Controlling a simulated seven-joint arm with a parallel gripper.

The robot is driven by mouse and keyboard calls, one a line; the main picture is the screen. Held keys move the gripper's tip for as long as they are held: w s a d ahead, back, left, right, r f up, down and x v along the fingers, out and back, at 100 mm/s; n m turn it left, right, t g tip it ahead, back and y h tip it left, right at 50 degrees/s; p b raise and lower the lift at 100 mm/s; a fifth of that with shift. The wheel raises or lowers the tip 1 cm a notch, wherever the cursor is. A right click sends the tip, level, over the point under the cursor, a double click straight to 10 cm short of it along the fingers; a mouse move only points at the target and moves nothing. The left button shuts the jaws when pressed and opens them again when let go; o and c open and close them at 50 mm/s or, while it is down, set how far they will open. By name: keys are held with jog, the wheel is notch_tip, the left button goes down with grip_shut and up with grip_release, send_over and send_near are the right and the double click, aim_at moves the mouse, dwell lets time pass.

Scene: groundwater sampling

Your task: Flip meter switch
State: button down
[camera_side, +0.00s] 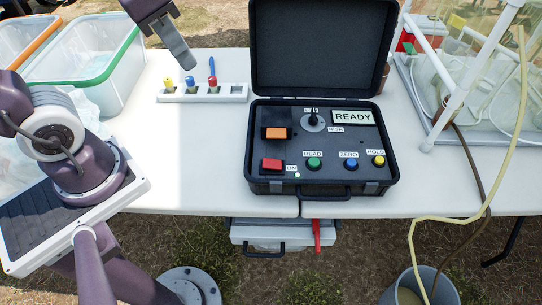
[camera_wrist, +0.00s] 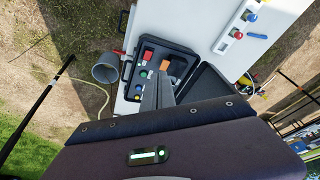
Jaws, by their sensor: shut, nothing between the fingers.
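The meter is an open black case (camera_side: 256,184) on the white table, with its lid up. On its panel are a red switch (camera_side: 271,165) beside an "ON" label, an orange block (camera_side: 275,133), a round selector knob (camera_side: 313,121) near a "HIGH" label, and a display (camera_side: 352,117) reading "READY". A small lamp (camera_side: 297,175) by the red switch looks lit. My gripper (camera_side: 188,66) is shut and empty, above the table to the left of the case. The wrist view shows its fingers (camera_wrist: 158,78) covering part of the panel, with the red switch (camera_wrist: 148,55) visible beyond them.
A white rack (camera_side: 203,98) with colored-cap vials stands left of the case. Green- and orange-rimmed bins (camera_side: 84,82) are at the far left. A clear tank with tubing (camera_side: 480,80) stands at right. A bucket (camera_side: 400,290) sits below the table.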

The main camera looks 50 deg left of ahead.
jog(key=w+d+f+m+g, duration=0.35)
jog(key=w+f, duration=0.25)
jog(key=w, duration=0.4)
jog(key=m+g+y, duration=0.2)
jog(key=m, duration=0.1)
send_over(267, 163)
jog(key=w+d, duration=0.2)
jog(key=d, duration=0.1)
jog(key=w+d+f+x, duration=0.1)
jog(key=w+d+x, duration=0.1)
jog(key=x, duration=0.8)
jog(key=shift+a+r, duration=0.25)
jog(key=shift+a, duration=0.15)
jog(key=x, duration=1.4)
jog(key=shift+w+d, duration=0.2)
